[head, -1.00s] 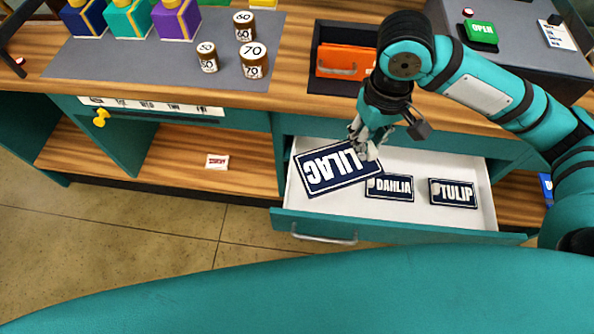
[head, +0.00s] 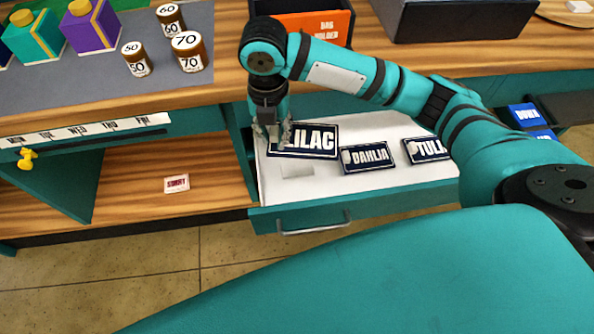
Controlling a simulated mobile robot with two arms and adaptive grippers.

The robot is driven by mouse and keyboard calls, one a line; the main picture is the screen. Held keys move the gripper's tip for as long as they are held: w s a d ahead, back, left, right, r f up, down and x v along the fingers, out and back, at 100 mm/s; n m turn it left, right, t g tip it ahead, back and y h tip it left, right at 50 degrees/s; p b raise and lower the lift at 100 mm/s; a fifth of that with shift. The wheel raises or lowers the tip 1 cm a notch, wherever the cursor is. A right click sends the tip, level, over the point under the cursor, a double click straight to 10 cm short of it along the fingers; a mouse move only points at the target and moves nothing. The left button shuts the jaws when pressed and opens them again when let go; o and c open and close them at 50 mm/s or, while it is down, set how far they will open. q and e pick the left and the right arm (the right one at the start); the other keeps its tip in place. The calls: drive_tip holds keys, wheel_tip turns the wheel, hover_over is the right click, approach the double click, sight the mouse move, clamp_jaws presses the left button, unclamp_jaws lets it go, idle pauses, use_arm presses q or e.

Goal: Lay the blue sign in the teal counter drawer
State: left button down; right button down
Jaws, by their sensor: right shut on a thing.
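The teal counter drawer (head: 345,208) is pulled open, with a white inside. The dark blue LILAC sign (head: 312,141) is at the drawer's left back, its lettering upright in the picture. My right gripper (head: 271,140) is shut on the sign's left end; whether the sign touches the drawer floor I cannot tell. The DAHLIA sign (head: 367,157) and the TULIP sign (head: 427,150) lie in the drawer to its right; my right arm partly covers the TULIP sign. My left gripper is not in view.
Brown weights (head: 190,52) and coloured boxes stand on the grey mat at the upper left. An orange bag holder (head: 312,27) stands behind the drawer. A small card (head: 176,183) lies on the lower shelf. More blue signs (head: 527,117) are at the right.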

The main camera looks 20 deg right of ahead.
drive_tip(key=shift+w+a+f+n, duration=0.1)
drive_tip(key=shift+f+n, duration=0.2)
drive_tip(key=shift+n, duration=0.25)
drive_tip(key=shift+w+a+f+n, duration=0.1)
drive_tip(key=shift+f+n, duration=0.15)
drive_tip(key=shift+n, duration=0.3)
drive_tip(key=shift+f, duration=0.35)
wheel_tip(320, 180, down, 17)
drive_tip(key=shift+f+b, duration=0.15)
drive_tip(key=shift+b, duration=0.6)
drive_tip(key=c, duration=1.2)
unclamp_jaws()
drive_tip(key=shift+f, duration=0.1)
wheel_tip(320, 180, up, 12)
drive_tip(key=shift+r+p, duration=0.15)
drive_tip(key=shift+p, duration=0.25)
